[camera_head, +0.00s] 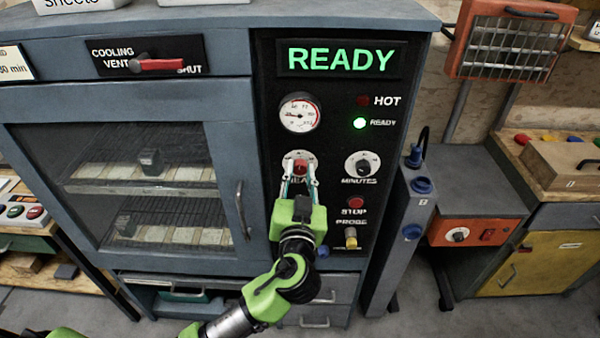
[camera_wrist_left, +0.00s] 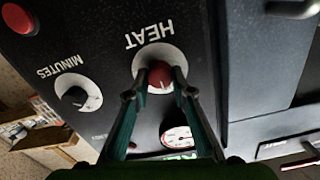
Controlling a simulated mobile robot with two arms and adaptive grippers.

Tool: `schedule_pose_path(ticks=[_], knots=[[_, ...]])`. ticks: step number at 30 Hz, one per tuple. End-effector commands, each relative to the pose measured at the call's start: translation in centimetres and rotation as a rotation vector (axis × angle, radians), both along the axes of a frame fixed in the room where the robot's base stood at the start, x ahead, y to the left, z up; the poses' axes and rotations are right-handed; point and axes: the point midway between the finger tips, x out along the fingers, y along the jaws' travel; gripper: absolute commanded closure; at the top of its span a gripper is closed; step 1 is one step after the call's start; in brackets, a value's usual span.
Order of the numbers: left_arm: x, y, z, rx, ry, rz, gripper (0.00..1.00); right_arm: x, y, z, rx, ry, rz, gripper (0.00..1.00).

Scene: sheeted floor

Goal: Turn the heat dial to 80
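The heat dial (camera_head: 300,166) is a red knob on a white round scale on the black control panel, below the gauge. In the left wrist view the red knob (camera_wrist_left: 160,76) sits under the word HEAT, with my left gripper's fingertips (camera_wrist_left: 158,80) on either side of it. In the head view my left gripper (camera_head: 299,180) reaches up to the dial from below, its fingers partly covering the label. The fingers look closed around the knob. The scale numbers are too small to read. My right gripper is not in view.
The minutes dial (camera_head: 362,166) is right of the heat dial. Below it are a red stop button (camera_head: 356,203) and a probe plug (camera_head: 350,238). The gauge (camera_head: 300,113) is above. A READY display (camera_head: 340,59) and green lamp (camera_head: 359,123) are lit. The oven door handle (camera_head: 242,210) stands out at left.

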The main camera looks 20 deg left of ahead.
Motion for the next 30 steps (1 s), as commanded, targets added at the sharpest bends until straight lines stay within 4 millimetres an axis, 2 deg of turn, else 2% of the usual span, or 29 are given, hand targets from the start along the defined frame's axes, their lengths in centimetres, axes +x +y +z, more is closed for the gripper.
schedule_pose_path(ticks=[8, 14, 30], knots=[[0.0, 0.0, 0.0, 0.022, 0.006, 0.001, 0.99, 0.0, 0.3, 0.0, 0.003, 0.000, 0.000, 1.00], [0.0, 0.0, 0.0, 0.106, 0.032, 0.000, 0.99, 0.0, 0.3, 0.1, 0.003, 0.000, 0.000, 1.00], [0.0, -0.2, 0.1, 0.569, 0.165, 0.000, 0.99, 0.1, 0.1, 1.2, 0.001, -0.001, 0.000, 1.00]])
